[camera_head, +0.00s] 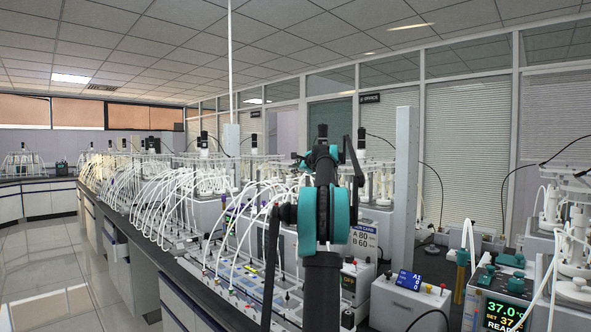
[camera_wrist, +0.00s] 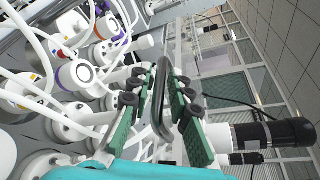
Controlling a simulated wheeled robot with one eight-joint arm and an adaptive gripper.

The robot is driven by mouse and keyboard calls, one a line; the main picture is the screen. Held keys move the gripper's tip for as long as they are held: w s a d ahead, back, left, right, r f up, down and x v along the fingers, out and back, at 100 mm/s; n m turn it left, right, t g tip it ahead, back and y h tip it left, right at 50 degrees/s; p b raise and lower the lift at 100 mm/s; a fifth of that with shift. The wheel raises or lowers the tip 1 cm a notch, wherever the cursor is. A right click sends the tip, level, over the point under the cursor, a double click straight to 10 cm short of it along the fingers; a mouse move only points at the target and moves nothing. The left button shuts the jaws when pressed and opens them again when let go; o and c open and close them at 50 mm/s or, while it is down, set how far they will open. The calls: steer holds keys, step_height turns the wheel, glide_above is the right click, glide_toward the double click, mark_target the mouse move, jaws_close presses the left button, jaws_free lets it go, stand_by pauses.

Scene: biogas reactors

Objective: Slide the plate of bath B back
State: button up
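In the wrist view my gripper (camera_wrist: 164,82) has its two green-padded fingers spread apart. A grey metal loop (camera_wrist: 158,112), like a handle, stands between them, with gaps visible on both sides. I cannot tell whether this loop belongs to the plate of bath B. In the head view my arm's black and teal links fill the centre, and my gripper is hidden behind them. The plate itself cannot be made out.
White-capped vessels with pale tubes (camera_wrist: 88,72) crowd the left of the wrist view. A black-and-white cylinder (camera_wrist: 275,134) is at its right. In the head view, a long bench of tubed reactors runs left, a white box (camera_head: 408,302) stands right, and tiled floor (camera_head: 65,260) is clear.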

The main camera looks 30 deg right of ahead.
steer(key=v, duration=1.1)
steer(key=shift+s, duration=0.4)
